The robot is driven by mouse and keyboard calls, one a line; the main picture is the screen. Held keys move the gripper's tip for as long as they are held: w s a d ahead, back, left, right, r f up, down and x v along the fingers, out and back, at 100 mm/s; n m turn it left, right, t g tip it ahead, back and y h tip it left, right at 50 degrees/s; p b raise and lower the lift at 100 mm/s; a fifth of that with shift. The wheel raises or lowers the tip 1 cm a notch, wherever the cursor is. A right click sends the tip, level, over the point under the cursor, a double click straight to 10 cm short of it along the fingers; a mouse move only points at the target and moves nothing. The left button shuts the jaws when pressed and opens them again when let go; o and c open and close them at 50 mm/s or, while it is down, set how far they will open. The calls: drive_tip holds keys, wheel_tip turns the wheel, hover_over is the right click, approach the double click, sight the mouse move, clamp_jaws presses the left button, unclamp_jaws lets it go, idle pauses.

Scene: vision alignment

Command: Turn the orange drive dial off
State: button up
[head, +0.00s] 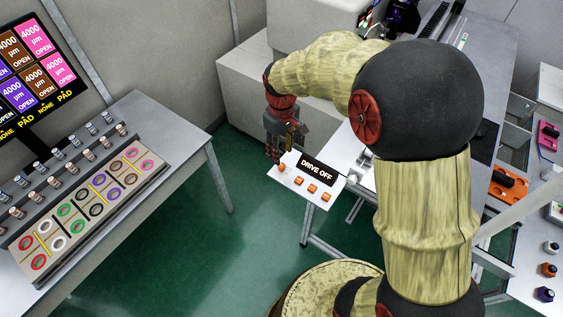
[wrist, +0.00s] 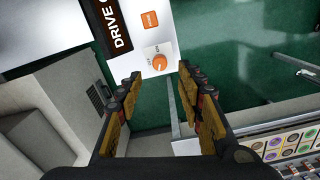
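The orange drive dial (wrist: 159,63) is round, on a white panel (wrist: 178,30), with small dark lettering around it that I cannot read for sure. In the head view the orange dial (head: 283,168) is at the panel's left end, just below my gripper (head: 275,153). In the wrist view my gripper (wrist: 158,76) is open and empty, one finger on each side. The dial shows between and slightly beyond the fingertips, and I see no contact. A black sign (head: 318,168) reads DRIVE OFF.
An orange square button (wrist: 149,20) sits beside the dial; several orange controls (head: 312,189) line the panel. A table with coloured rings (head: 92,207) and vials stands at the left, below a dark screen (head: 35,65). Green floor (head: 235,240) is clear between the tables.

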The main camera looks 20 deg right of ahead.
sight(281, 165)
wheel_tip(281, 165, down, 7)
drive_tip(key=shift+r+b, duration=0.15)
drive_tip(key=shift+b, duration=0.2)
drive_tip(key=shift+c, duration=0.8)
drive_tip(key=c, duration=0.7)
clamp_jaws()
